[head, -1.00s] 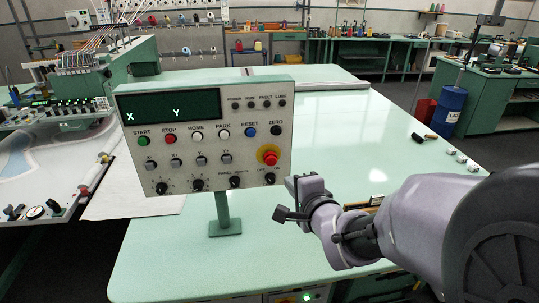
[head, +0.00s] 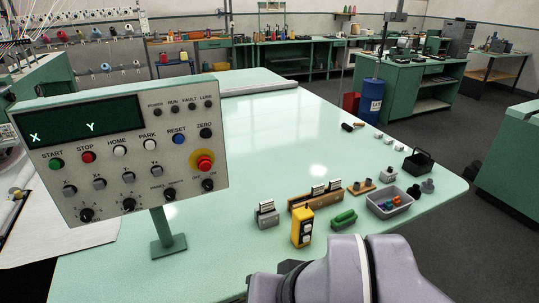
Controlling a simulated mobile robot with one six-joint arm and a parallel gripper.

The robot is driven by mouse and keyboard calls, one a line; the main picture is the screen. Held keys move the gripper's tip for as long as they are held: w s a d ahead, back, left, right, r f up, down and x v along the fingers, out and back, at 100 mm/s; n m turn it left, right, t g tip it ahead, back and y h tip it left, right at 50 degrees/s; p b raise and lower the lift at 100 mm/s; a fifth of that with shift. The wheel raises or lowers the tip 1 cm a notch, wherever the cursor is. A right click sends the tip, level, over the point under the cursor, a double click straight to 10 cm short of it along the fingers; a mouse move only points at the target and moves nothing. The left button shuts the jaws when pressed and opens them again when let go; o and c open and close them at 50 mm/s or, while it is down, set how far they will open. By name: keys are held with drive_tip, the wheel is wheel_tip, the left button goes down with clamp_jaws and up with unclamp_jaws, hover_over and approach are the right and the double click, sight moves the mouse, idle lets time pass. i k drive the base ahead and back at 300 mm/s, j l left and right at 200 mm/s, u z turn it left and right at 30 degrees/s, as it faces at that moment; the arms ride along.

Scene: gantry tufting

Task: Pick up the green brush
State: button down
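A small green object (head: 344,219), which looks like the green brush, lies on the pale green table (head: 250,130) near its front right. It sits just right of a yellow box with white buttons (head: 302,227). My arm shows at the bottom edge, in front of the brush and apart from it in the picture. My gripper's fingers do not show, so its opening cannot be seen.
Around the brush stand a grey block (head: 266,214), a brown wooden rack (head: 315,195), a grey bin with coloured pieces (head: 389,203) and a black caddy (head: 418,163). A control panel (head: 125,150) on a post stands left. The table's middle is clear.

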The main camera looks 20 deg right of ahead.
sight(349, 218)
drive_tip(key=z, duration=1.15)
drive_tip(key=u, duration=2.75)
drive_tip(key=z, duration=2.75)
drive_tip(key=i, duration=1.15)
drive_tip(key=u, duration=0.05)
